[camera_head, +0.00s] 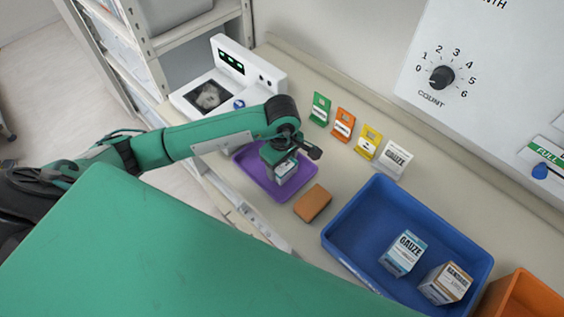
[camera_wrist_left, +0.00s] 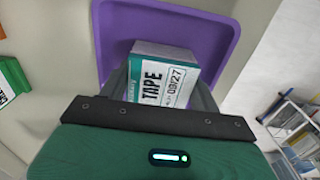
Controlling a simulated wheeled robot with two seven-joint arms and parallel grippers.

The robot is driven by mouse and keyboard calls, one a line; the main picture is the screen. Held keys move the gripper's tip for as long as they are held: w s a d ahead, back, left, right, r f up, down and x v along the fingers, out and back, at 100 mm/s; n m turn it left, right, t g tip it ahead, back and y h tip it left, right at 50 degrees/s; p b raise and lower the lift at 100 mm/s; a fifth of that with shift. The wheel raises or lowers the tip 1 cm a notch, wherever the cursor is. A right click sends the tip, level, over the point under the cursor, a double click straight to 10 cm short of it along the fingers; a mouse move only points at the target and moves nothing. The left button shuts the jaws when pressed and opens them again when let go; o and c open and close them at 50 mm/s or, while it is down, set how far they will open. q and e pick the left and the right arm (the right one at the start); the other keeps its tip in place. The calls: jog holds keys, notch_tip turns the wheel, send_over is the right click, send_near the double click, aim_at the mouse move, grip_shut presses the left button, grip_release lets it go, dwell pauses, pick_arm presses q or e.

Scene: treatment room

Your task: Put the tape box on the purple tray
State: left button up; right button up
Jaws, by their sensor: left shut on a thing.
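The tape box (camera_wrist_left: 162,80), white and teal with the word TAPE on its face, is between the fingers of my left gripper (camera_wrist_left: 165,92). In the head view the tape box (camera_head: 286,170) shows below the left gripper (camera_head: 284,165), over the purple tray (camera_head: 264,194). The purple tray (camera_wrist_left: 195,22) also lies behind the box in the left wrist view. My left gripper is shut on the box. I cannot tell whether the box touches the tray floor. My right gripper is not in view.
A blue bin (camera_head: 345,221) holds a gauze box (camera_head: 402,253) and a bandage-like box (camera_head: 445,284). A brown block (camera_head: 313,203) lies between tray and bin. Coloured cards, including a yellow one (camera_head: 368,142), stand behind. A white device (camera_head: 232,78) is at the left; an orange bin (camera_head: 520,297) at right.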

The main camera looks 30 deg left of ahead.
pick_arm(q)
jog(key=shift+f, duration=0.2)
jog(key=o, duration=1)
jog(key=shift+r, duration=0.1)
jog(key=shift+o, duration=0.2)
jog(key=shift+r, duration=0.4)
notch_tip(320, 180, up, 12)
jog(key=b, duration=0.3)
jog(key=shift+f+b, duration=0.25)
jog(key=shift+b, duration=0.05)
jog(key=shift+s, duration=0.1)
